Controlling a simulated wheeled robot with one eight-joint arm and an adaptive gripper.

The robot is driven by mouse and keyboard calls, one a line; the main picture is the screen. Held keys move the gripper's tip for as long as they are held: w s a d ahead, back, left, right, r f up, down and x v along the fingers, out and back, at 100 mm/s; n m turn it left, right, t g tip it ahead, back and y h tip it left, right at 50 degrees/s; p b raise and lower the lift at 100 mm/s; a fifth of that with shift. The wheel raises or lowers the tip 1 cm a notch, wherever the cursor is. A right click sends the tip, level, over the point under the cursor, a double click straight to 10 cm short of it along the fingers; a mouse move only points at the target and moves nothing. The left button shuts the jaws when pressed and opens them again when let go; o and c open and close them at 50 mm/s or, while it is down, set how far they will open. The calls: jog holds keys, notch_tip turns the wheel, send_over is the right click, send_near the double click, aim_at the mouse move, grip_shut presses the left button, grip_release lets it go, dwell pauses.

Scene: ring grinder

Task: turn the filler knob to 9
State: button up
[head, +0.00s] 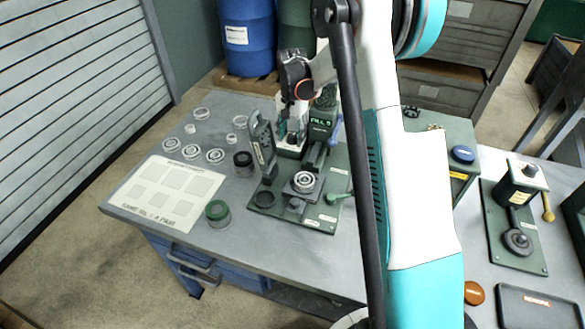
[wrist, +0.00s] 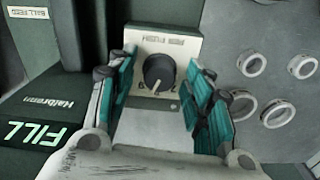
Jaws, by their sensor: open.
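The filler knob (wrist: 159,73) is a round dark dial on a light plate marked with small digits. Its pale pointer mark faces the lower edge of the wrist view; the exact digit is too small to read. My gripper (wrist: 161,64) is open, with one teal-padded finger on each side of the knob and a visible gap to it on both sides. The green filler display (wrist: 34,135) reads FILL in the wrist view. It also shows in the head view (head: 321,121), followed by a small sign hard to read. In the head view my gripper hides the knob.
Several metal rings (head: 191,151) lie on the grey table (head: 120,203) behind a label sheet (head: 166,191). A green-lidded jar (head: 217,213) stands at the front. A dark upright bracket (head: 262,143) stands close to my gripper.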

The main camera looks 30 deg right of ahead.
aim_at(292, 135)
jog(key=n, duration=0.6)
jog(key=shift+r, duration=0.15)
jog(key=shift+r+n, duration=0.3)
jog(key=shift+n, duration=0.3)
notch_tip(292, 135, up, 14)
jog(key=p, duration=0.4)
jog(key=s+a+r+n+t+b, duration=0.1)
jog(key=s+a+r+b, duration=0.1)
jog(key=s+a+b, duration=0.3)
jog(key=s+a+r+t+b, duration=0.1)
jog(key=s+a+t, duration=0.1)
jog(key=s, duration=0.5)
jog(key=s+a+f+t+b, duration=0.1)
jog(key=s+a+f+b, duration=0.1)
jog(key=s, duration=0.5)
jog(key=s+a+f+n+t+b, duration=0.1)
jog(key=s+a+f+b, duration=0.1)
jog(key=s, duration=0.4)
jog(key=shift+s+a+f+n+t+b, duration=0.35)
jog(key=shift+a+b, duration=0.35)
jog(key=shift+b, duration=0.35)
jog(key=shift+s, duration=0.1)
